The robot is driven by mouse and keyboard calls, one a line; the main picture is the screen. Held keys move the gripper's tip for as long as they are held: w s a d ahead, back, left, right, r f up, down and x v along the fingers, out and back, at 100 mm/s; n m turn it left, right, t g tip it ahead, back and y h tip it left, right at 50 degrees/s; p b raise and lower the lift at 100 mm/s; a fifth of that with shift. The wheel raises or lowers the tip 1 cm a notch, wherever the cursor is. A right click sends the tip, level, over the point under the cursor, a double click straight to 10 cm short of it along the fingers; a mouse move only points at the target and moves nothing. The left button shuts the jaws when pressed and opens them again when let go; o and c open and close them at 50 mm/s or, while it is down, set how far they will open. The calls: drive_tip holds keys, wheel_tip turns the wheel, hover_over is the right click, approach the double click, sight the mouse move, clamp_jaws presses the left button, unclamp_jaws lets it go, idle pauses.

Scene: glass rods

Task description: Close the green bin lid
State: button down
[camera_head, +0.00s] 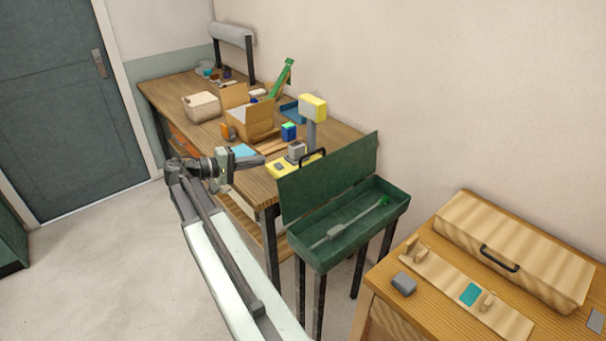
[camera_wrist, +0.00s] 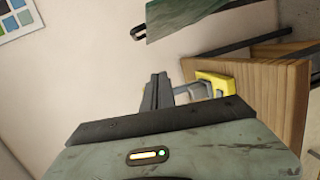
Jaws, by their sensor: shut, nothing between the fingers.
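The green bin (camera_head: 352,240) stands on dark legs between the two benches. Its lid (camera_head: 328,180) is open and stands up, with a black handle (camera_head: 312,157) at its top edge. A rod with a grey block and a green end (camera_head: 350,224) lies inside. My gripper (camera_head: 260,160) is shut and empty, to the left of the raised lid and apart from it, over the long workbench's edge. In the wrist view, the shut fingers (camera_wrist: 158,92) point up the picture; part of the green lid (camera_wrist: 185,14) and its handle (camera_wrist: 139,33) show at the top.
A yellow-based stand (camera_head: 281,168) with a yellow head is on the workbench (camera_head: 180,88), close to my gripper; its yellow part (camera_wrist: 228,82) shows beside the fingers. A cardboard box (camera_head: 252,122) lies behind. A wooden case (camera_head: 515,245) sits on the right table.

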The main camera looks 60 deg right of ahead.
drive_tip(key=s+d+r+m+g+h, duration=0.1)
drive_tip(key=s+d, duration=0.9)
drive_tip(key=shift+s+r+g+b, duration=0.25)
drive_tip(key=shift+r+g+b, duration=0.05)
drive_tip(key=shift+r, duration=0.05)
drive_tip(key=shift+s+a, duration=0.1)
drive_tip(key=shift+a, duration=0.05)
